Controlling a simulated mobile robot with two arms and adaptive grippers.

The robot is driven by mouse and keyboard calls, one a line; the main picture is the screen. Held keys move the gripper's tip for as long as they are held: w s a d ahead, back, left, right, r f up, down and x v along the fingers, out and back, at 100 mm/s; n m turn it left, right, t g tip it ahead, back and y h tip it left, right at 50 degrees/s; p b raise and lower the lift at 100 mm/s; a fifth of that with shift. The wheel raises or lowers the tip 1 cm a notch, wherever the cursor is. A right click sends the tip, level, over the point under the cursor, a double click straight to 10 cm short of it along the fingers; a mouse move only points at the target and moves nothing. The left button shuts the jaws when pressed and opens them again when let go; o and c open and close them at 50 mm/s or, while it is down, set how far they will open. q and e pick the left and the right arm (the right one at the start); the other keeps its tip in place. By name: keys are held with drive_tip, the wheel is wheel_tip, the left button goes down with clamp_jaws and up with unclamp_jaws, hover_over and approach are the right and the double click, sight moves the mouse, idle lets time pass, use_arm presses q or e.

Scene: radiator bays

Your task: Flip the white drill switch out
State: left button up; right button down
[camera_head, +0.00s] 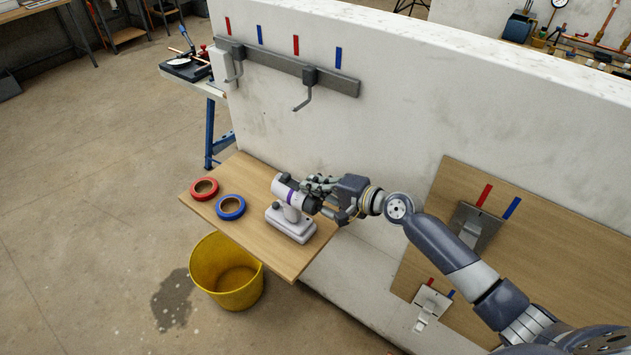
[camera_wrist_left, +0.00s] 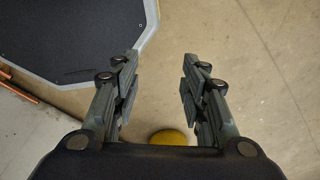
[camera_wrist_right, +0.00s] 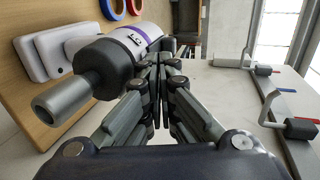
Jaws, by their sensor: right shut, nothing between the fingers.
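The white drill (camera_head: 283,189) with a purple band stands upright on its wide base on the wooden shelf (camera_head: 262,173). In the right wrist view the drill (camera_wrist_right: 122,50) is at the upper left, its grey chuck pointing toward the lower left. My right gripper (camera_head: 308,184) is shut and empty beside the drill body. The drill's switch cannot be made out. My left gripper (camera_wrist_left: 160,72) is open and empty above the floor.
A red tape roll (camera_head: 204,181) and a blue tape roll (camera_head: 230,199) lie on the shelf left of the drill. A yellow bucket (camera_head: 226,285) stands on the floor below. The white wall (camera_head: 400,110) rises behind, with a grey hook rail (camera_head: 265,63) on it.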

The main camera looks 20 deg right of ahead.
drive_tip(key=b+v, duration=0.2)
drive_tip(key=v, duration=0.5)
drive_tip(key=shift+f, duration=0.1)
use_arm(q)
drive_tip(key=f, duration=0.1)
drive_tip(key=d+f, duration=0.1)
drive_tip(key=shift+s+f+b, duration=0.2)
drive_tip(key=shift+f+b, duration=0.15)
use_arm(e)
drive_tip(key=v, duration=0.3)
drive_tip(key=shift+w, duration=0.1)
drive_tip(key=shift+a, duration=0.1)
